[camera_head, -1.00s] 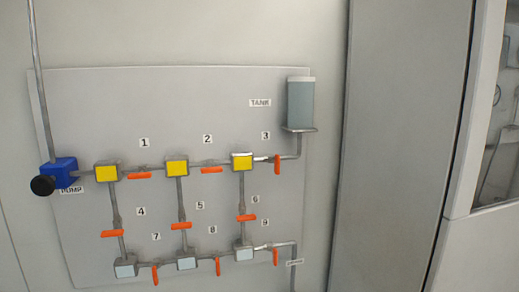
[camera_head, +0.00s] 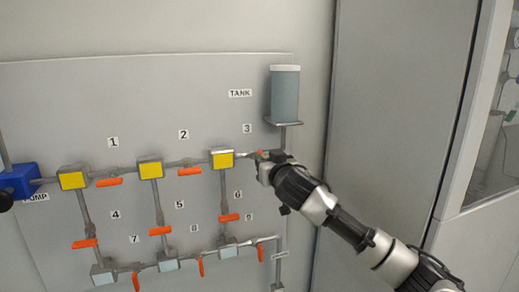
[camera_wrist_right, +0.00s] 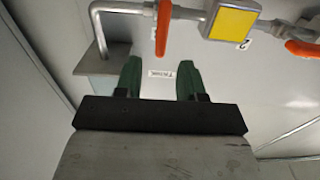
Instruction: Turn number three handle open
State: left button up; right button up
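The number three handle is the orange lever (camera_wrist_right: 163,27) on the pipe below the label "3" (camera_head: 247,128). In the wrist view it stands across the horizontal pipe, in line with the gap between my fingers. In the head view it is almost wholly hidden behind my right gripper (camera_head: 264,157). My right gripper, with green fingers, also shows in the right wrist view (camera_wrist_right: 159,75). Its fingers are apart with nothing gripped between them. The handle appears just beyond the fingertips; contact cannot be told. My left gripper is in neither view.
A grey tank (camera_head: 285,95) stands on a bracket just above and right of my gripper. A yellow block (camera_head: 222,159) sits left of the handle. Several other orange handles and pipes, and a blue pump (camera_head: 18,181), are on the panel. A grey cabinet (camera_head: 390,120) stands at right.

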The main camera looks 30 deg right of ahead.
aim_at(260, 151)
jog(key=shift+p+x, duration=0.8)
jog(key=shift+x, duration=2.05)
jog(key=shift+c, duration=0.4)
grip_shut()
